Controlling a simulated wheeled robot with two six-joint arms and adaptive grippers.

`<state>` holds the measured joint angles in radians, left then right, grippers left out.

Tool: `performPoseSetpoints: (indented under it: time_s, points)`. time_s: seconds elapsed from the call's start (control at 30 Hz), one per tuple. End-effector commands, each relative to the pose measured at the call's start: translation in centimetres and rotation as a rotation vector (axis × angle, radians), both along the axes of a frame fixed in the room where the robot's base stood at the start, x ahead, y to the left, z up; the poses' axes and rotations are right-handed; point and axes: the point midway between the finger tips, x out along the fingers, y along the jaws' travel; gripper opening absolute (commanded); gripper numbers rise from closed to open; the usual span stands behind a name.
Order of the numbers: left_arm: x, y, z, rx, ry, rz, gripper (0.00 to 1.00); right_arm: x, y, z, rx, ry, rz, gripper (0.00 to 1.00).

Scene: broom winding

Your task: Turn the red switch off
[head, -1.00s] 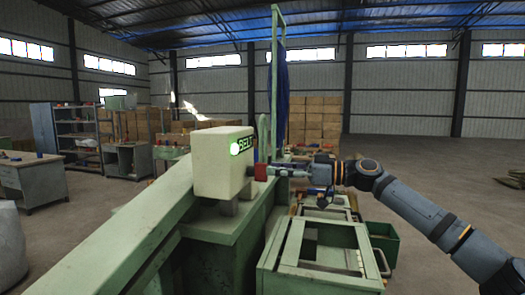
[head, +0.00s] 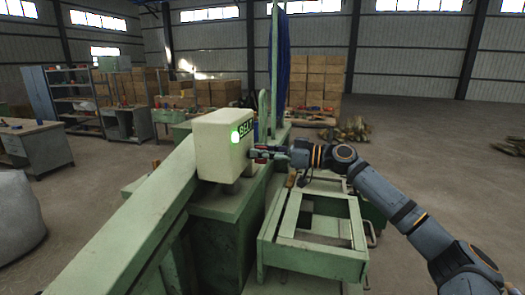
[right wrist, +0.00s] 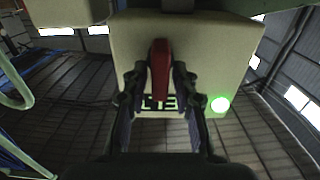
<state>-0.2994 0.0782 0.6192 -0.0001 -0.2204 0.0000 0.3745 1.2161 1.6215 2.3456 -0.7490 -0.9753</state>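The red switch (right wrist: 160,70) is a narrow red lever on the side of a cream control box (head: 212,150). The box carries a "BELT" label and a lit green lamp (head: 235,137), which also glows in the right wrist view (right wrist: 220,104). My right gripper (head: 265,153) is at the right side of the box. In the right wrist view its two fingers (right wrist: 160,75) stand on either side of the switch, apart, with the lever between them. Whether they touch it is hard to tell. My left gripper is out of view.
The box sits on a green machine with a long sloping beam (head: 125,235) at left. A green frame table (head: 315,257) stands below my right arm. Stacked cartons (head: 318,75) and benches stand behind. Open floor lies at right.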

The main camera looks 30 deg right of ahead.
Motion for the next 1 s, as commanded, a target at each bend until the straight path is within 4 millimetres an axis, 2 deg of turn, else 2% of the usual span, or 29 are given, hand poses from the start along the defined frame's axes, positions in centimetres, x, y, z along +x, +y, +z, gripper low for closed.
performPoseSetpoints:
  time_s: [0.03,0.13,0.57,1.0]
  points:
    - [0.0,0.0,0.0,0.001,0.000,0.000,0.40,0.0,0.0,0.0,0.000,0.000,-0.001,0.13]
    - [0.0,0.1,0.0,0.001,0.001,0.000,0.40,0.0,0.0,0.0,0.000,0.000,-0.001,0.00]
    - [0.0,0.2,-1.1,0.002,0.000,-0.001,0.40,0.1,-0.2,-0.2,0.070,0.056,-0.002,0.00]
    - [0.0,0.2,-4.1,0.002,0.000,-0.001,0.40,0.4,-0.5,-0.3,0.358,0.300,-0.002,0.00]
